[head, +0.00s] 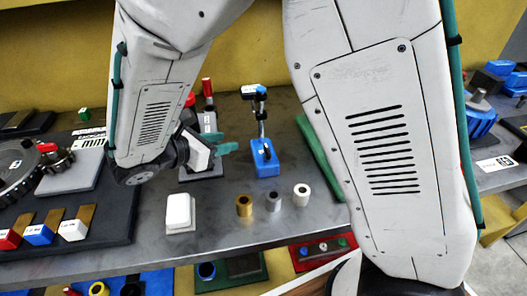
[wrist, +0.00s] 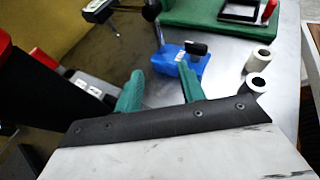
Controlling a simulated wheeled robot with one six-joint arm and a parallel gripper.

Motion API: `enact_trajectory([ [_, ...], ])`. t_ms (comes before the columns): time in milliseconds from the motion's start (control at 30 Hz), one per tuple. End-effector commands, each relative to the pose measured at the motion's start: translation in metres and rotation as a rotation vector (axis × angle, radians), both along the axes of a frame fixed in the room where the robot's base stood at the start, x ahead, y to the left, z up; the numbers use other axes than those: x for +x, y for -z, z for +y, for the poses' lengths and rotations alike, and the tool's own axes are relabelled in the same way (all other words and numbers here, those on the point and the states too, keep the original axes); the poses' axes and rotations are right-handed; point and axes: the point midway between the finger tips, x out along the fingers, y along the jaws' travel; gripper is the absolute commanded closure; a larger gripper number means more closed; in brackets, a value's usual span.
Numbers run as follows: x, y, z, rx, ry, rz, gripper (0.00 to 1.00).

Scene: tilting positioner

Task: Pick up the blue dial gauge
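A stand with a blue block base (head: 265,160), a thin upright post and a small blue-and-white head (head: 254,90) is on the grey bench in the head view; I take it for the blue dial gauge. Its blue base also shows in the wrist view (wrist: 192,68), just beyond my fingertips, with a black knob on it. My gripper (head: 226,147) has green fingers and is just left of the stand in the head view. In the wrist view its fingers (wrist: 159,86) are apart with nothing between them. The dial's face is not clear.
A white block (head: 180,212) and three small cylinders, brass (head: 244,205), grey (head: 273,201) and white (head: 301,195), stand near the bench's front. A red-topped post (head: 208,95) stands behind my gripper. A green plate (head: 318,150) lies right of the stand.

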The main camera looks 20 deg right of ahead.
Motion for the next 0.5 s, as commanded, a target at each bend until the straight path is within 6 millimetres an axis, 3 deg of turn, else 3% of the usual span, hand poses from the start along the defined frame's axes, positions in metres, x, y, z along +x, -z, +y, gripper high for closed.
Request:
enact_trajectory([
  [100,0.01,0.0,-0.027,0.001,0.007,0.001,0.6],
  [300,0.024,0.0,-0.062,0.001,0.007,0.0,0.6],
  [500,0.031,0.0,-0.076,0.002,0.004,-0.001,0.6],
])
